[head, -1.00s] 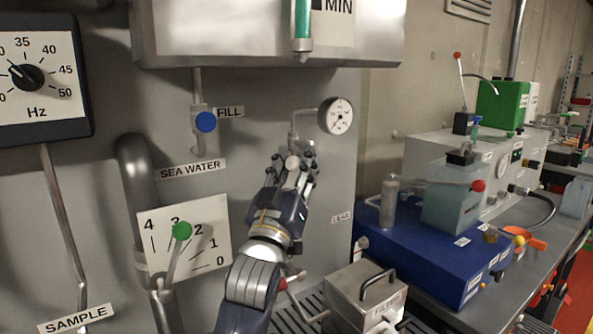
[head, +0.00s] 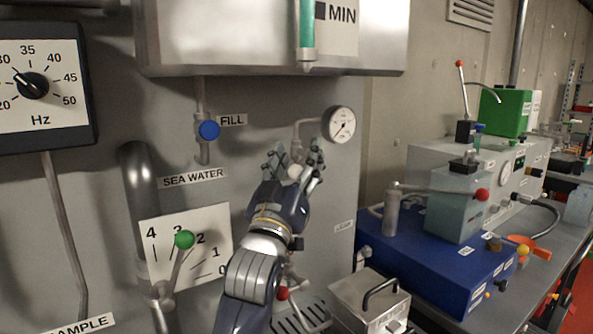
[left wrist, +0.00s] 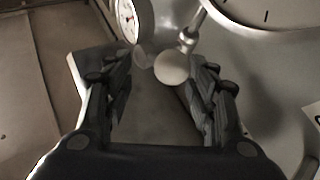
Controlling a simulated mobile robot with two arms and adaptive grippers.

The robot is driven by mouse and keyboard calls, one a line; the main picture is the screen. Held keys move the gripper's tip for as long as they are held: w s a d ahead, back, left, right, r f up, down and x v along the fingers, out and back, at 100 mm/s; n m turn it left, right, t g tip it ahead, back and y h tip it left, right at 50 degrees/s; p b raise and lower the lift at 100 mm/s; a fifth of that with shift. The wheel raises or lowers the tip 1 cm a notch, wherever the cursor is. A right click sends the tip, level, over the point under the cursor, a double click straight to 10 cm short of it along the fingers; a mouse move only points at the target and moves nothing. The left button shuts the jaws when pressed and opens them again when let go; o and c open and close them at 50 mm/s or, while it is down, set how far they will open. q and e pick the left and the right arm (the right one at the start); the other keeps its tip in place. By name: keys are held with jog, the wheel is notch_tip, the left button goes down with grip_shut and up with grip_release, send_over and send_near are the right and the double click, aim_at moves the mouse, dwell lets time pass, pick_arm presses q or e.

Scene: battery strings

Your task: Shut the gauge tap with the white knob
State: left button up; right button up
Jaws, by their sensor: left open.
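The white knob (head: 295,171) of the gauge tap is on the thin pipe below the round pressure gauge (head: 341,124) on the grey panel. My left gripper (head: 293,163) is open, with its fingers on either side of the knob in the head view. In the left wrist view the white knob (left wrist: 172,68) shows between the fingertips of the left gripper (left wrist: 162,85), nearer the right finger. I cannot tell whether that finger touches it. The gauge (left wrist: 126,18) shows at the top left there. The tap body is mostly hidden behind the hand.
A blue knob (head: 209,130) by the FILL label is to the left. A green-knobbed lever (head: 184,239) stands over a numbered scale plate (head: 212,259). A red knob (head: 282,293) is close beside my left forearm. A metal box with a handle (head: 369,303) is at lower right.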

pick_arm(q)
notch_tip(320, 180, up, 8)
jog(key=shift+a+f, duration=0.15)
jog(key=shift+f, duration=0.05)
